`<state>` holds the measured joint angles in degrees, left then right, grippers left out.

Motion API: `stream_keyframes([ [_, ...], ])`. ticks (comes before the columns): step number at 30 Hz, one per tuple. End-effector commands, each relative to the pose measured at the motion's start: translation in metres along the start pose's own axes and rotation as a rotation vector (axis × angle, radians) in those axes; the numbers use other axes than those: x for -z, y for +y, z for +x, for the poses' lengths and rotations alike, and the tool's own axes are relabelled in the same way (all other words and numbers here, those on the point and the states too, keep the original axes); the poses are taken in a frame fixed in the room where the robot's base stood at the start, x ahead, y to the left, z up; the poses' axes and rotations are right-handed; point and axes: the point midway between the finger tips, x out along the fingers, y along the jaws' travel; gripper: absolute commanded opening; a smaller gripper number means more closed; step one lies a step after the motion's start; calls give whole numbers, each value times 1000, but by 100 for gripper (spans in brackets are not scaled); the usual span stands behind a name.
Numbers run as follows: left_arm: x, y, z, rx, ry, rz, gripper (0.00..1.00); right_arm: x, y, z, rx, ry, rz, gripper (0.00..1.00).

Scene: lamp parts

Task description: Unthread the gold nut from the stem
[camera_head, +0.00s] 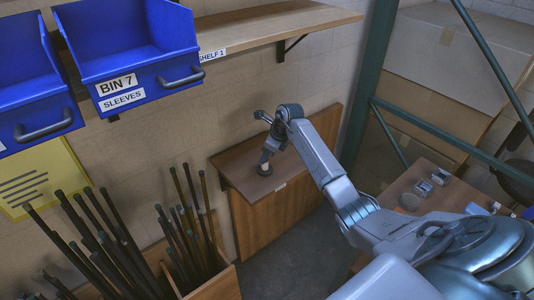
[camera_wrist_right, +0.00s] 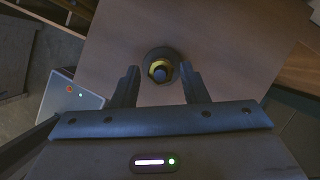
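In the right wrist view the gold nut (camera_wrist_right: 155,69) shows as a yellow ring around the dark stem (camera_wrist_right: 160,74), seen from above. The stem stands on a dark round base (camera_wrist_right: 160,53). My right gripper (camera_wrist_right: 160,76) is open, with one finger on each side of the nut and stem and a visible gap on both sides. In the head view my right gripper (camera_head: 266,157) points down over the small wooden bench (camera_head: 235,160) by the wall. It hides most of the stem and nut there. My left gripper is in neither view.
Blue bins (camera_head: 130,45) and a wooden shelf (camera_head: 280,25) are above the bench. A wooden crate (camera_head: 220,285) of dark rods stands to its left. A green metal frame (camera_head: 372,80) and cardboard boxes (camera_head: 450,60) are at right. The bench top around the base looks clear.

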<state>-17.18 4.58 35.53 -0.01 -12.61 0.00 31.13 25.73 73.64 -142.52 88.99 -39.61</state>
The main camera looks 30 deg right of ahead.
Motion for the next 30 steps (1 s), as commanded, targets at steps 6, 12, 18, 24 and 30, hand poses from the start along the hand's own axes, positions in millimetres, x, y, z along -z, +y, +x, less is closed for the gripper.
stream_keyframes([
  [6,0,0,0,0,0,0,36,0,0,0,-1,0,-2,16],
  [12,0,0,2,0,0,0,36,0,0,1,-4,0,-8,0],
  [18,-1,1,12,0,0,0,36,1,0,3,-28,0,-64,0],
  [24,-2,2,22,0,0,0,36,1,-1,3,-57,1,-133,0],
  [30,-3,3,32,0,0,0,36,0,-2,3,-84,0,-200,0],
])
